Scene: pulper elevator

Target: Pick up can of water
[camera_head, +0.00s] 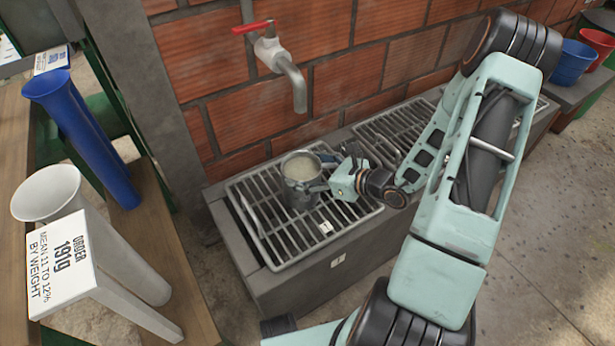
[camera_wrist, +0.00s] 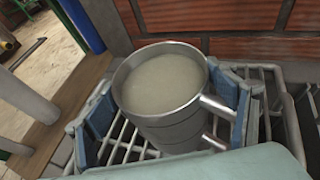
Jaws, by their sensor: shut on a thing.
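The can of water (camera_head: 301,180) is a grey metal cup filled nearly to the rim with cloudy liquid. It stands upright at the metal grate (camera_head: 262,222), below the tap. In the wrist view the can (camera_wrist: 162,100) sits between the two blue-grey fingers of my gripper (camera_wrist: 170,118), with its handle beside the right finger. My gripper (camera_head: 325,178) comes from the right in the head view and is shut on the can. Whether the can's base touches the grate is hard to tell.
A tap (camera_head: 282,62) with a red handle hangs from the brick wall above the can. A second grate (camera_head: 395,135) lies to the right. Blue and white funnels (camera_head: 85,135) stand on a wooden bench at left. Blue (camera_head: 570,64) and red (camera_head: 600,44) buckets stand at far right.

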